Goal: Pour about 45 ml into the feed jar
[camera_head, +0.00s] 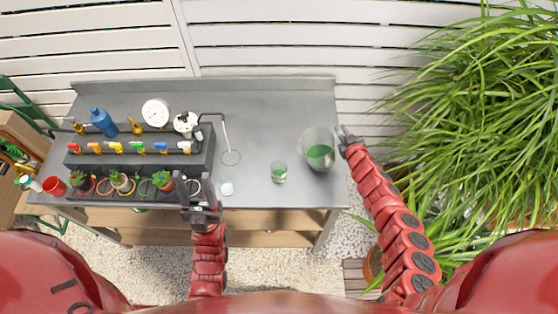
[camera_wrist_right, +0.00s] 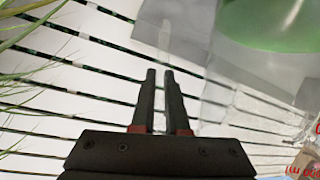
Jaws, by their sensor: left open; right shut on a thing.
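A large clear jug (camera_head: 318,138) with green liquid is at the right end of the grey bench. My right gripper (camera_head: 344,138) is shut on its right side, apparently on the clear handle. In the right wrist view the fingers (camera_wrist_right: 163,100) are close together, and the green liquid (camera_wrist_right: 275,25) shows at the upper right. I cannot tell whether the jug rests on the bench. A smaller clear jar (camera_head: 279,173) with some green in it stands to its left; it may be the feed jar. My left gripper (camera_head: 198,190) is open and empty at the bench's front edge.
A dark stepped rack (camera_head: 130,160) with coloured taps, bottles and small potted plants fills the bench's left side. A small white cup (camera_head: 226,187) stands near the front edge. Bench top behind the jar is clear.

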